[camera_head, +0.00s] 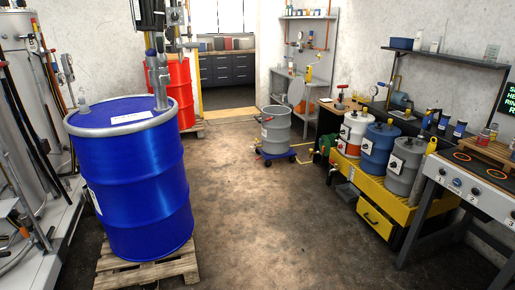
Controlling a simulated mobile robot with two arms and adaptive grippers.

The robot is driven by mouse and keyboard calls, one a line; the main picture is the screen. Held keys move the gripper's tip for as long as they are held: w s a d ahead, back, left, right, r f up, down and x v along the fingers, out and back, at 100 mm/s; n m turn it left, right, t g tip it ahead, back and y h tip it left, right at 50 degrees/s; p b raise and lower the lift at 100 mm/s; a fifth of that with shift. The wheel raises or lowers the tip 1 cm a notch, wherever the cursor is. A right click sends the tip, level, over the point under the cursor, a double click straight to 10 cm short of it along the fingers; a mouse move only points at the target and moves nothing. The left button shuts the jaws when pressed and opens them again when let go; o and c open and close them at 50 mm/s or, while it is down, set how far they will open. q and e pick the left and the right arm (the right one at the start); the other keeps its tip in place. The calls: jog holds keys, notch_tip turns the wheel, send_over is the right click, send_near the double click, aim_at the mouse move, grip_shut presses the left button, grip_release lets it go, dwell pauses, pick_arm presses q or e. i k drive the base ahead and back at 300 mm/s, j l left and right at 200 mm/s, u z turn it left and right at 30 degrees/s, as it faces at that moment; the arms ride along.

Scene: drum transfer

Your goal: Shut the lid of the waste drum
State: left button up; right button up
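A small grey drum (276,133) stands upright on a low dark-blue wheeled dolly (279,157) in the middle distance. It looks like the waste drum, though I cannot read its label. A grey round disc (297,92) stands steeply tilted just behind its right rim. It may be the raised lid, but I cannot tell whether it is hinged to the drum. Neither of my grippers is in view.
A large blue drum (136,190) with a pump pipe stands on a wooden pallet (170,270) at the left. A red drum (180,95) is behind it. A yellow bench (380,188) with several small drums lines the right. The concrete floor (265,220) between is clear.

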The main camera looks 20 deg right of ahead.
aim_at(296, 91)
jog(key=i+l+z, duration=0.4)
jog(key=i+z, duration=0.2)
jog(key=i, duration=0.25)
jog(key=i+z, duration=0.35)
jog(key=i, duration=1.85)
jog(key=i+l, duration=0.1)
jog(key=i, duration=2.25)
